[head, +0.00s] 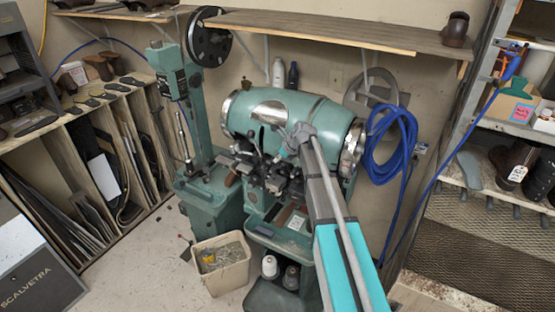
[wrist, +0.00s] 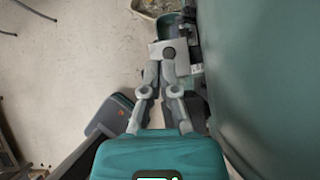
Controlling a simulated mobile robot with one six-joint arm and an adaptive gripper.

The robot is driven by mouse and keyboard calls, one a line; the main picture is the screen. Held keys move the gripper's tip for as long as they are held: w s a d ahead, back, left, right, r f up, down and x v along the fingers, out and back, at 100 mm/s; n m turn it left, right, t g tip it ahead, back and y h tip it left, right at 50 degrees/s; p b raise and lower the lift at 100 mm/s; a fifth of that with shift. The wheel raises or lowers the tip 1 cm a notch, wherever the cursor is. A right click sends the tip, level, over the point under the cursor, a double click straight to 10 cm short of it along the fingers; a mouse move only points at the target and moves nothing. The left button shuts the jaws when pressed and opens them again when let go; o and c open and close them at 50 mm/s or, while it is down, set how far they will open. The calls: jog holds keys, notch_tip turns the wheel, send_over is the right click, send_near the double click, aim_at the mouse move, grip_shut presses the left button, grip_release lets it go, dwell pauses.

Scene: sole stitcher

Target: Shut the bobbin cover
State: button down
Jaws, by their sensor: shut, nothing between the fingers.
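The green sole stitcher (head: 290,110) stands in the middle of the head view, with a drum-shaped body and dark mechanisms at its front. My gripper (head: 300,135) is at the front of the drum, and the arm hides part of the machine behind it. In the wrist view my gripper (wrist: 163,72) has its fingers together and holds nothing. A pale grey block with a dark round spot (wrist: 170,52) shows at the fingertips; I cannot tell what it belongs to. The machine's green side (wrist: 260,70) fills the right of that view. I cannot make out the bobbin cover for certain.
A bin of scraps (head: 220,262) stands on the floor by the machine; it also shows in the wrist view (wrist: 152,10). A coiled blue hose (head: 390,140) hangs at the right. A wooden shelf (head: 345,30) runs above. Floor is open left of the bin.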

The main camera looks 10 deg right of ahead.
jog(key=shift+r+p, duration=0.4)
jog(key=shift+r, duration=0.2)
jog(key=s+f+n+g+h+b, duration=0.2)
jog(key=s+f+n+b, duration=1)
jog(key=s+f+n, duration=0.2)
jog(key=s+f+n+g+h+b, duration=0.2)
jog(key=s+f+n+b, duration=1)
jog(key=s, duration=0.6)
jog(key=shift+s+f+n+g+h, duration=0.4)
jog(key=shift+f+n+h, duration=0.1)
jog(key=shift+f+n, duration=0.5)
jog(key=shift+r, duration=0.1)
